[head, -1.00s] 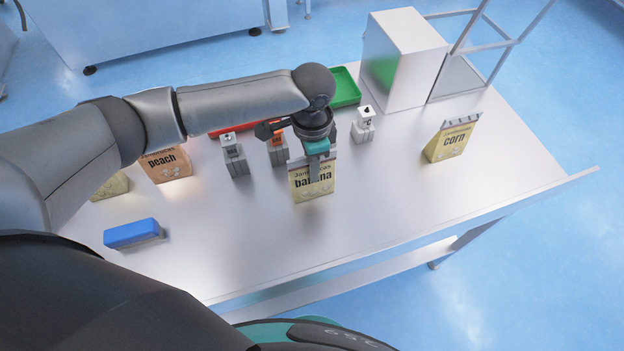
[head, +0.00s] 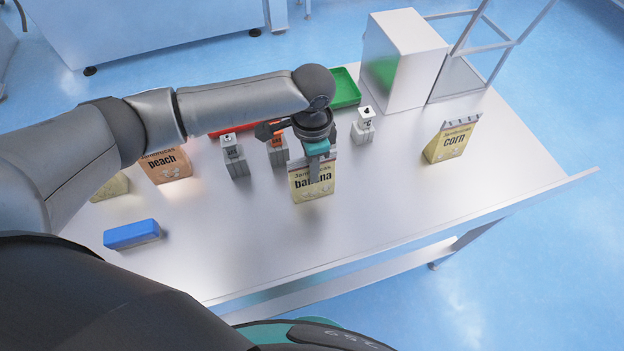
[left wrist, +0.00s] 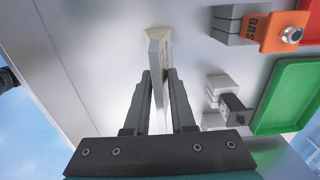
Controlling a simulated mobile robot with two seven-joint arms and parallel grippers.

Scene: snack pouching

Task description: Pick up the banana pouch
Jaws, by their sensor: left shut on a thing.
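The banana pouch (head: 311,188) is a cream-yellow packet with dark "banana" lettering. It stands upright near the middle of the table in the head view. My left gripper (head: 314,172) is over it from above, shut on its top part, with one finger in front of the lettering. In the left wrist view the pouch (left wrist: 158,50) shows edge-on between the two fingers of the left gripper (left wrist: 160,85). Whether its base touches the table is hard to tell. My right gripper is in neither view.
A metal table (head: 400,210) has free room at its front and right. The corn pouch (head: 453,139) is right; the peach pouch (head: 165,165) and blue block (head: 131,234) left.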

